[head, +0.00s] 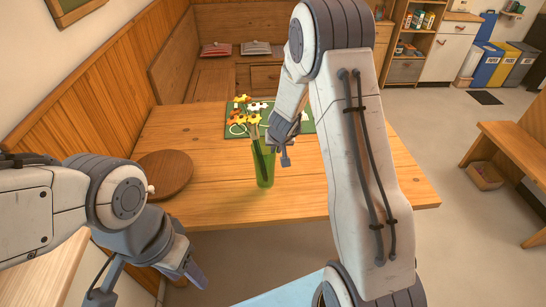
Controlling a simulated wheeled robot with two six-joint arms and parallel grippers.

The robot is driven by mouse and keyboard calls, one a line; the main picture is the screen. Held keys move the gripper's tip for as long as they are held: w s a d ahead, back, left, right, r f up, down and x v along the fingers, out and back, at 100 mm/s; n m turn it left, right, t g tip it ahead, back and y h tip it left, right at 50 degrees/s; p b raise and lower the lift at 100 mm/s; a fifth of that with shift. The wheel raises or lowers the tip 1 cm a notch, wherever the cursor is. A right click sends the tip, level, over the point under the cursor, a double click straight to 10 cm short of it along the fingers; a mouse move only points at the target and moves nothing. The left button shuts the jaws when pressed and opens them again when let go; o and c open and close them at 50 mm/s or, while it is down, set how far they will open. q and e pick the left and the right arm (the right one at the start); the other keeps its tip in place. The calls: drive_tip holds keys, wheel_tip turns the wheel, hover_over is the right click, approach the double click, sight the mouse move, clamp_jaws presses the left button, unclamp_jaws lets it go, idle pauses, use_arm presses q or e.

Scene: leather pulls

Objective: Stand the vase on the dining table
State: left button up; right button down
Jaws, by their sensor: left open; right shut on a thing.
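The vase (264,172) is clear green with stems in it and yellow, orange and white flowers at the top. It is upright in the head view, over the front middle of the wooden dining table (340,185). I cannot tell whether its base touches the tabletop. My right gripper (271,150) is shut on the vase's upper part from the right, and partly hides it. My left gripper (192,275) is open and empty, low in front of the table's near edge, far from the vase.
A round brown wooden board (164,173) lies on the table's left. A green mat (307,124) lies behind the vase, partly hidden by my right arm. The table's right front is clear. Another bench (515,145) stands at right.

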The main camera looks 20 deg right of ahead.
sight(265, 166)
drive_tip(key=f+b, duration=0.2)
drive_tip(key=f, duration=0.1)
drive_tip(key=a+f+b, duration=0.1)
drive_tip(key=b, duration=0.1)
drive_tip(key=shift+w+f, duration=0.35)
drive_tip(key=shift+f, duration=0.05)
drive_tip(key=shift+r, duration=0.15)
drive_tip(key=c, duration=1)
unclamp_jaws()
drive_tip(key=shift+o, duration=0.2)
